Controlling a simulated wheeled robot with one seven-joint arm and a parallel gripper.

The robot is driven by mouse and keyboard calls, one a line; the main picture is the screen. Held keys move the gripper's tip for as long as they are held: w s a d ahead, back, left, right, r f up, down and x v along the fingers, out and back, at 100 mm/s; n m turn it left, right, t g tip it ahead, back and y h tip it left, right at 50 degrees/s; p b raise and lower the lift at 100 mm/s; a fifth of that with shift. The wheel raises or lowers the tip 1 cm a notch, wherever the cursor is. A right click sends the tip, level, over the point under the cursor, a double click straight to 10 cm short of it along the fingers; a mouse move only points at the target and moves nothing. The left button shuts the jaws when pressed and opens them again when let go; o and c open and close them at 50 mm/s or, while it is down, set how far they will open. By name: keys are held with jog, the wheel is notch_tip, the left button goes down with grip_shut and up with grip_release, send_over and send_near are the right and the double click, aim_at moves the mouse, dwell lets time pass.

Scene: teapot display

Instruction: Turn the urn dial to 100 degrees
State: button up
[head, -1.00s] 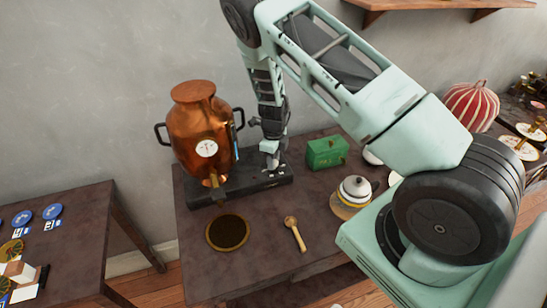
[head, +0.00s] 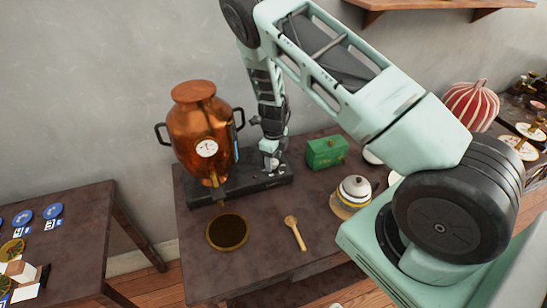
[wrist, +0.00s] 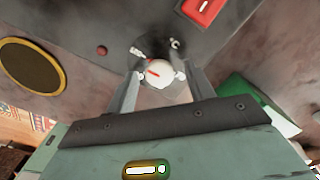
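The copper urn (head: 200,125) stands upright on a dark base (head: 205,190) on the table, with a round white gauge (head: 206,148) on its front. In the wrist view, a round white dial (wrist: 160,74) with a red mark sits on the dark base. Small light marks surround it. My gripper (wrist: 160,78) reaches down to it, with one finger on each side of the dial. I cannot tell whether the fingers press on it. In the head view my gripper (head: 270,163) is low over the right part of the base and hides the dial.
A red switch (wrist: 203,10) is on the base near the dial. A green box (head: 326,152) stands right of the base. A round dark mat (head: 228,231), a wooden spoon (head: 295,233) and a white lidded pot (head: 354,189) are in front.

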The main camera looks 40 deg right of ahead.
aim_at(274, 161)
jog(key=shift+r, duration=0.1)
notch_tip(274, 161, up, 17)
jog(key=b, duration=0.1)
jog(key=shift+b, duration=0.4)
jog(key=shift+r, duration=0.1)
jog(key=s+a+r+n+g+y, duration=0.1)
jog(key=s+a+r+n, duration=0.2)
jog(key=s+a+n, duration=0.55)
jog(key=s+a+r+n+y, duration=0.1)
jog(key=s+a+r+n, duration=0.35)
jog(key=a+n, duration=0.6)
jog(key=s+a+r+n, duration=0.2)
jog(key=s+a+n, duration=0.1)
jog(key=s+n, duration=0.6)
jog(key=s+a+r+n+t+h, duration=0.1)
jog(key=s+a+n, duration=0.3)
jog(key=s+n, duration=0.5)
jog(key=shift+s+r+n, duration=0.2)
jog(key=shift+r+n, duration=0.25)
jog(key=shift+n, duration=0.15)
